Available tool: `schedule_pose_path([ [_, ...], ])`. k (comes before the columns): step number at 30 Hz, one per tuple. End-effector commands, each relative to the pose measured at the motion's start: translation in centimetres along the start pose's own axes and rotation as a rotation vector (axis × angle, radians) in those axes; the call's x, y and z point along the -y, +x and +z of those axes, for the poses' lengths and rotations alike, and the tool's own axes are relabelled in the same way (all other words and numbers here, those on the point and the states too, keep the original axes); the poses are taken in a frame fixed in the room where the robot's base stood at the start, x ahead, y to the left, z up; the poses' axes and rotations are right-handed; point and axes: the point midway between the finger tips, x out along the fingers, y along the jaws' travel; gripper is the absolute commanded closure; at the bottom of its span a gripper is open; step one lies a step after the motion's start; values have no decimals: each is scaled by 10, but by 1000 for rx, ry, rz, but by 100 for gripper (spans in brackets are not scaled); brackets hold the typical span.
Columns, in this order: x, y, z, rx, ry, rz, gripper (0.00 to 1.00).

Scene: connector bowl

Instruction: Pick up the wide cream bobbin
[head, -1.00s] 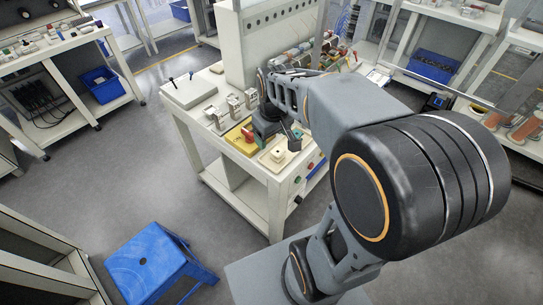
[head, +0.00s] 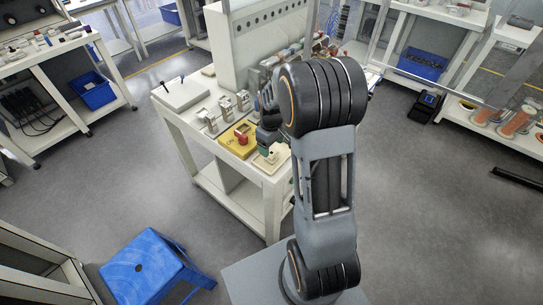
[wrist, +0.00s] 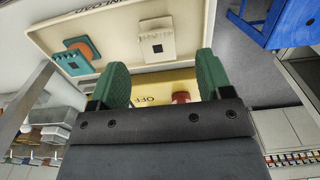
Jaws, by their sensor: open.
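The wide cream bobbin (wrist: 157,47) is a pale, squarish piece with a dark spot in its middle. In the wrist view it lies in a shallow cream tray (wrist: 115,22), just beyond my fingertips and roughly between them in the picture. My gripper (wrist: 163,70) is open, with two green fingers apart and nothing between them. A teal piece with an orange part (wrist: 78,50) lies in the tray to the left. In the head view my gripper (head: 267,149) is over the tray at the bench's front corner; I cannot make out the bobbin there.
A yellow box (head: 229,142) with a red button stands beside the tray. Several metal fixtures and a white box (head: 181,95) are on the white bench farther left. A blue stool (head: 147,268) stands on the floor at lower left. The floor right of my arm is open.

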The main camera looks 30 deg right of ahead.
Motion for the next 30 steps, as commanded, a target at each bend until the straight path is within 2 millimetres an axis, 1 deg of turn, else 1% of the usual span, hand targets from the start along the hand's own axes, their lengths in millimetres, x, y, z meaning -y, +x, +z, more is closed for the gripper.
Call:
schedule_pose_path([
  [4,0,8,0,2,0,-2,28],
  [12,-3,43,-1,3,0,-2,28],
  [15,-3,51,-2,2,0,-2,28],
  [18,-3,54,-2,0,0,0,28],
  [24,-3,54,-2,0,0,0,28],
  [25,-3,54,-2,0,0,0,29],
  [30,-3,54,-2,0,0,0,45],
])
